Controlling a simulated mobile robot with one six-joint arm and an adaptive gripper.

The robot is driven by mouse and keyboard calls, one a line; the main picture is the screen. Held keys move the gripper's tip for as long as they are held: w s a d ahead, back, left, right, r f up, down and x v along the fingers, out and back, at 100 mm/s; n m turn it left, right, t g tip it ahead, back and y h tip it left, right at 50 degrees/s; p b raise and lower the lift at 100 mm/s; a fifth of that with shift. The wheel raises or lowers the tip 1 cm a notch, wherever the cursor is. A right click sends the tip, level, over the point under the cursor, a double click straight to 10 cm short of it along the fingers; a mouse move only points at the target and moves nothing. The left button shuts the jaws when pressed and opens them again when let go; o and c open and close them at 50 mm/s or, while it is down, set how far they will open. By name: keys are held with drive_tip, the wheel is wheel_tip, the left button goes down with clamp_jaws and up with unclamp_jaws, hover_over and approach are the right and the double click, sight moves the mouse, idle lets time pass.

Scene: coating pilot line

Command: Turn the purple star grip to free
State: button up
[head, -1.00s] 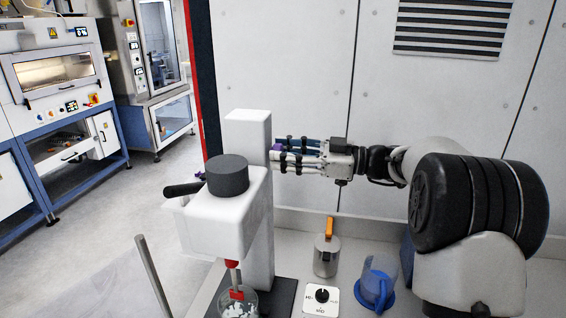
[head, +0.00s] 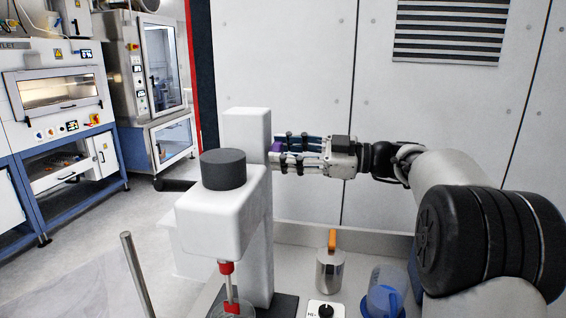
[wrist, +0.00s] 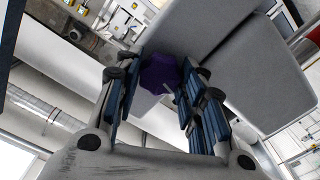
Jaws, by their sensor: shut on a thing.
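The purple star grip (wrist: 160,73) sits on the pale stirrer stand, on the side facing my arm. In the wrist view it lies between the two blue-padded fingers of my gripper (wrist: 155,88). My gripper (head: 278,153) is shut on it and reaches in from the right in the head view. There only a small purple patch (head: 276,147) of the grip shows between the fingertips and the white column (head: 248,135). The stirrer head (head: 225,215) with its dark round cap stands in front of the column. Any free or locked marking is not visible.
Below the head, a red-fitted shaft (head: 229,285) goes down into a glass beaker, cut off by the frame. A metal pot with an orange handle (head: 331,262), a knob box (head: 322,309) and a blue jug (head: 383,300) stand on the bench to the right.

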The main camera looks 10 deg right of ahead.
drive_tip(key=shift+f+n+b, duration=0.2)
drive_tip(key=shift+n+b, duration=0.3)
drive_tip(key=shift+b, duration=0.5)
drive_tip(key=n+b, duration=0.1)
drive_tip(key=n, duration=0.2)
drive_tip(key=shift+r+n, duration=0.15)
drive_tip(key=shift+n, duration=0.25)
drive_tip(key=o, duration=1.3)
drive_tip(key=v, duration=0.6)
drive_tip(key=shift+c, duration=0.5)
